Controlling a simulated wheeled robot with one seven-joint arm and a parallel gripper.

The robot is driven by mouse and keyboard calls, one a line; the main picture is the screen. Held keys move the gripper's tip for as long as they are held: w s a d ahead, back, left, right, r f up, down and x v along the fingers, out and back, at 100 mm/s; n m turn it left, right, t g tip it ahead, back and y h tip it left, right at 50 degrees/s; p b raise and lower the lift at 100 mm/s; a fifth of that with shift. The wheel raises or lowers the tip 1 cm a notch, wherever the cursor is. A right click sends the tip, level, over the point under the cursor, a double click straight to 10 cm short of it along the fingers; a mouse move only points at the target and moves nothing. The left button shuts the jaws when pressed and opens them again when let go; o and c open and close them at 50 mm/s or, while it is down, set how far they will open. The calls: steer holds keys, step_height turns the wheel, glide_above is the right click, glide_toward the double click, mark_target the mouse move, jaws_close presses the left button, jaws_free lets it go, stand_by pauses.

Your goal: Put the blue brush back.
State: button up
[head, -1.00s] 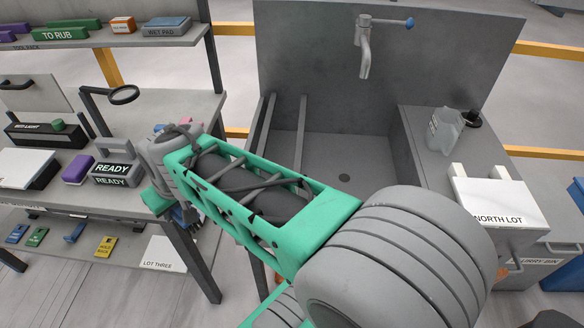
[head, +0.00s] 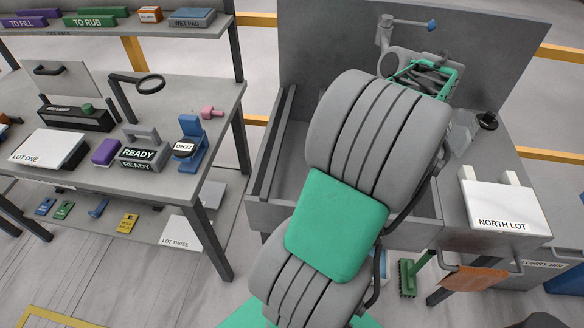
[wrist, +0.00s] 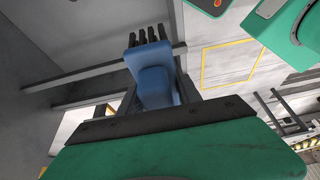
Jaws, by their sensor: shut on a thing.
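In the wrist view, my gripper (wrist: 157,98) is shut on the blue brush (wrist: 153,75). The brush's blue body sits between the fingers and its dark bristles point up in the picture. A green brush (head: 407,279) is below the sink's front, right of my arm.
The sink (head: 286,190) has a tap (head: 386,32) at its back. A bottle (head: 461,132) and the North Lot board (head: 500,205) are at right. An orange cloth (head: 474,278) hangs below. The left bench holds a blue stand (head: 190,145), a READY block (head: 143,154) and a magnifier (head: 150,84).

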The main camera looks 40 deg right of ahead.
steer(key=shift+w, duration=0.1)
steer(key=w+a+f+p, duration=0.3)
steer(key=w+a+f, duration=0.2)
steer(key=w+f, duration=0.8)
steer(key=o, duration=1.3)
steer(key=shift+r, duration=0.1)
steer(key=b+v, duration=0.1)
steer(key=v, duration=0.6)
steer(key=shift+s+a+r, duration=0.25)
steer(key=shift+s+a, duration=0.05)
steer(key=shift+s, duration=0.15)
